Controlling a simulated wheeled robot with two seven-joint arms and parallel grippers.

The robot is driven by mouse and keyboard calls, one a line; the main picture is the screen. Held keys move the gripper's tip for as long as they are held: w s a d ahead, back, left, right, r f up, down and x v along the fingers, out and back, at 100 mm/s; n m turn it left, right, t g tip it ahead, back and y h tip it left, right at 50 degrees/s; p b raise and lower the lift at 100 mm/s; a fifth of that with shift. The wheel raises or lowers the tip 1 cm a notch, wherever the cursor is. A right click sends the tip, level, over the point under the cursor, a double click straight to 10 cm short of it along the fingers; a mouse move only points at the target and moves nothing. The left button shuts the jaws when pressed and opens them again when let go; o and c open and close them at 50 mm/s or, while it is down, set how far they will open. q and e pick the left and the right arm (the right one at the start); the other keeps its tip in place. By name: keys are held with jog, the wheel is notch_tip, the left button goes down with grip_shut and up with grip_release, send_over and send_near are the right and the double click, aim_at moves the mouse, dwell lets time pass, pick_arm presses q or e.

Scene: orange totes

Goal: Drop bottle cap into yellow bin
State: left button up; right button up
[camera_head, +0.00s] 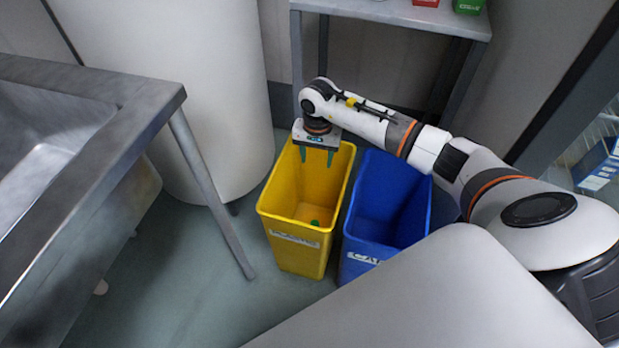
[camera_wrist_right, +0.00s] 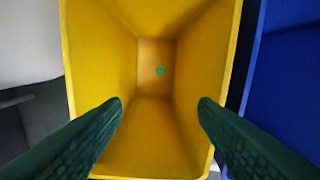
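The yellow bin (camera_head: 277,205) stands on the floor with its open top facing up; it also fills the middle of the right wrist view (camera_wrist_right: 100,45). A small green bottle cap (camera_head: 315,223) lies on the bottom inside it, and it shows as a green dot in the right wrist view (camera_wrist_right: 160,71). My right gripper (camera_head: 317,157) points down over the bin's opening. Its two green fingers are apart with nothing between them. My left gripper is not in view.
A blue bin (camera_head: 388,200) stands right beside the yellow one. A metal sink table (camera_head: 150,100) is on the left, with a large white cylinder (camera_head: 215,90) behind. A shelf table (camera_head: 400,12) holding small red and green items stands at the back.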

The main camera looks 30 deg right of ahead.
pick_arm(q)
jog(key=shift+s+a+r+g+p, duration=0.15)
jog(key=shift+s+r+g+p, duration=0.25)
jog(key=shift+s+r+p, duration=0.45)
pick_arm(e)
notch_tip(320, 180, up, 12)
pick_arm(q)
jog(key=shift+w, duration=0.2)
